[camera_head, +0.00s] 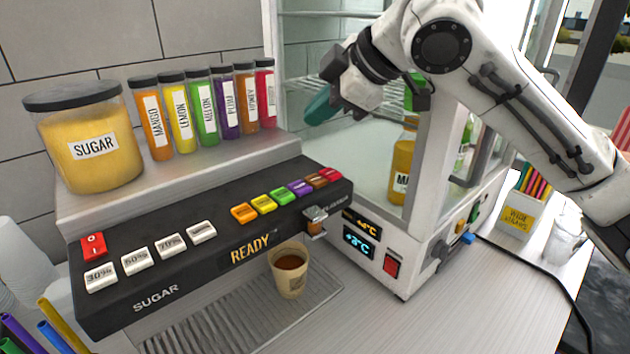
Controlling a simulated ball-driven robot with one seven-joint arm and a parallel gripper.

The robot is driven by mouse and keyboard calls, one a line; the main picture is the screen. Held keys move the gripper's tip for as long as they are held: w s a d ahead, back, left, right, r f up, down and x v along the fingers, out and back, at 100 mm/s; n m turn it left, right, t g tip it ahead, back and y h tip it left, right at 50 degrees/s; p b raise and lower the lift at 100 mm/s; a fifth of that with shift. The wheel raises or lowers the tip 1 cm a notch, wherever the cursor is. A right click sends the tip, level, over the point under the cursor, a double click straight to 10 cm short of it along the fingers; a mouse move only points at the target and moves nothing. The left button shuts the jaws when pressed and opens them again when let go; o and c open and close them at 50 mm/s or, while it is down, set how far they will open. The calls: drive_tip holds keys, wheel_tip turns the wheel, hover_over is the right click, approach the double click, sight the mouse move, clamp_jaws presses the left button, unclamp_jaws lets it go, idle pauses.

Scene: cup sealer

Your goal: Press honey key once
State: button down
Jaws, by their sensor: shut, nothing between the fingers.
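The flavour machine (205,235) has a black sloped panel with a row of coloured keys at its right end. The brown key (316,180) sits between the purple and red keys, and its colour matches the honey tube (246,97) behind it. Its label is too small to read. My gripper (319,106) is shut and empty, with teal fingers. In the picture it shows above the coloured keys, apart from the panel, in front of the glass cabinet.
A cup (289,270) with brown liquid stands on the drip tray below the spout (315,220). The display reads READY. A sugar jar (88,143) and several flavour tubes stand on the shelf behind. The glass cabinet (400,230) stands close to the right.

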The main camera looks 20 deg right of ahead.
drive_tip(key=b, duration=0.5)
hover_over(320, 181)
wheel_tip(320, 181, down, 7)
drive_tip(key=shift+r, duration=0.15)
drive_tip(key=shift+f+b, duration=0.4)
drive_tip(key=shift+f, duration=0.2)
drive_tip(key=shift+f, duration=0.2)
idle(1.0)
drive_tip(key=shift+f, duration=0.2)
drive_tip(key=shift+f+b, duration=0.35)
drive_tip(key=shift+f, duration=0.1)
idle(0.9)
drive_tip(key=shift+r, duration=0.15)
drive_tip(key=shift+r+p, duration=0.7)
drive_tip(key=shift+p, duration=0.1)
drive_tip(key=shift+r+p, duration=2.1)
drive_tip(key=shift+r, duration=0.45)
